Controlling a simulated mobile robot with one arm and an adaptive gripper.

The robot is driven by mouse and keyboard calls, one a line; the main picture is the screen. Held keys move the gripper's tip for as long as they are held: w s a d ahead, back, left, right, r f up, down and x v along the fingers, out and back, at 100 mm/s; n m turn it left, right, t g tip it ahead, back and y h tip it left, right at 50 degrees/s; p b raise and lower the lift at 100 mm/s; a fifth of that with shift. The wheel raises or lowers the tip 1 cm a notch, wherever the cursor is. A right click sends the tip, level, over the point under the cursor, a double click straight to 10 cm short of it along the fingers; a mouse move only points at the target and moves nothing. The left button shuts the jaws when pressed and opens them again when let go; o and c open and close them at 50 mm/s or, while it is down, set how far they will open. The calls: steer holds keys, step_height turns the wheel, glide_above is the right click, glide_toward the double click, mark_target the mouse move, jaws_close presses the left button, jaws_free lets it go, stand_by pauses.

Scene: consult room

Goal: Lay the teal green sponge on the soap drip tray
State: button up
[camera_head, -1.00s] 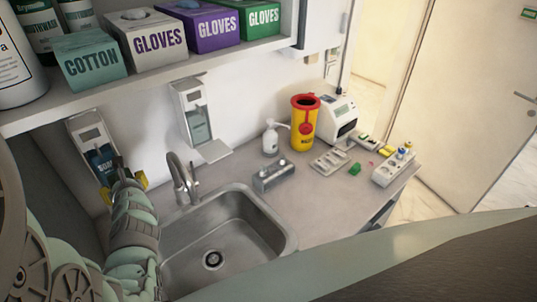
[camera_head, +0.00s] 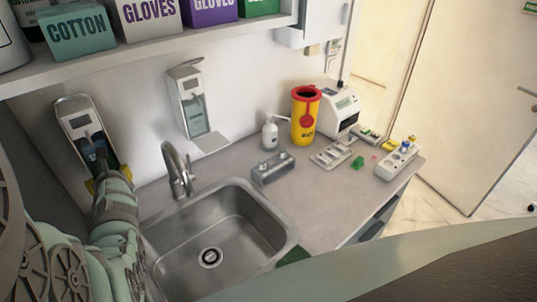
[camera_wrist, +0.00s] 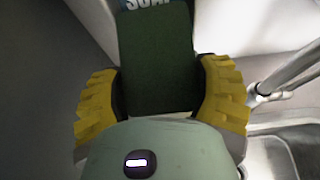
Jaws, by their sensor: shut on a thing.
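My gripper (camera_wrist: 160,100) is shut on the teal green sponge (camera_wrist: 158,65). The sponge looks dark green in the wrist view and sits between the yellow finger pads, pointing away from me. In the head view my gripper (camera_head: 109,181) is at the foot of the left soap dispenser (camera_head: 76,124), which holds a dark blue bottle (camera_head: 99,148). The bottle's SOAP label (camera_wrist: 150,3) shows just past the sponge's far end in the wrist view. The left dispenser's drip tray is hidden in the head view, and I cannot tell whether the sponge touches it.
A second dispenser (camera_head: 190,100) with a grey tray (camera_head: 212,142) hangs to the right. The tap (camera_head: 178,170) and sink (camera_head: 270,225) are right of my gripper. A dark green flat thing (camera_head: 293,257) lies by the sink's front corner. A shelf (camera_head: 150,50) runs above.

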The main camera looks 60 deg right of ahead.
steer(key=shift+r, duration=0.15)
steer(key=o, duration=1)
steer(key=shift+s+r+p, duration=0.3)
steer(key=shift+r+p, duration=0.05)
steer(key=shift+p, duration=0.25)
steer(key=p+v, duration=0.6)
steer(key=v, duration=0.5)
steer(key=shift+s+f, duration=0.15)
